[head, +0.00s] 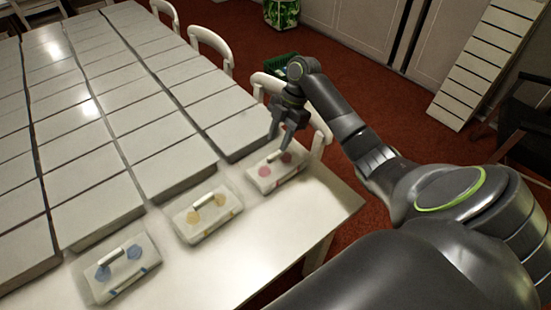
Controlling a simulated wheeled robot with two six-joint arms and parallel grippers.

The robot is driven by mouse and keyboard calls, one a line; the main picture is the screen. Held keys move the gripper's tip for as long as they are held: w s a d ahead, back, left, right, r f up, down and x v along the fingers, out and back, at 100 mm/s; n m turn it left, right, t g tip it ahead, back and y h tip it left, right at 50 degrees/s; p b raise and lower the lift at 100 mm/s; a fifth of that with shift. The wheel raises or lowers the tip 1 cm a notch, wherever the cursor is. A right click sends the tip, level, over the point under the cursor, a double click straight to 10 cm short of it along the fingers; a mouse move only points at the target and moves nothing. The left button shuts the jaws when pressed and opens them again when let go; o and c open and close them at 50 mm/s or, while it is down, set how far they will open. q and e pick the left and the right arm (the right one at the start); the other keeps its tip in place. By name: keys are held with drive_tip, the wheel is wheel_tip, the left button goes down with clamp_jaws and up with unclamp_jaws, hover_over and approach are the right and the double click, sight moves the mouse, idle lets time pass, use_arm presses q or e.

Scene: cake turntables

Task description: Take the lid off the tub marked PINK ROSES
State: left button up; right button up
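The tub with pink marks (276,178) stands near the table's right end, with its lid on. Two pink spots show on the white lid, with a pale raised handle (267,159) between them. Lettering is too small to read. My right gripper (278,148) is just above this lid, close to the handle, with its fingers spread and nothing between them. I cannot tell whether a fingertip touches the lid. A tub with yellow-orange marks (207,219) and a tub with blue marks (121,270) stand in line to the left, both lidded. My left gripper is not in view.
Rows of flat pale slabs (96,209) cover much of the white table (262,237) behind the tubs. White chairs (212,42) stand along the far side. The table is bare at its front right corner.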

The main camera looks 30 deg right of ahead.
sight(272, 155)
drive_tip(key=p+x, duration=0.1)
drive_tip(key=x, duration=0.2)
drive_tip(key=shift+s+a+f, duration=0.2)
drive_tip(key=shift+a+f, duration=0.05)
drive_tip(key=shift+a, duration=0.1)
drive_tip(key=shift+a+f, duration=0.25)
drive_tip(key=shift+f, duration=0.4)
drive_tip(key=shift+c, duration=0.5)
clamp_jaws()
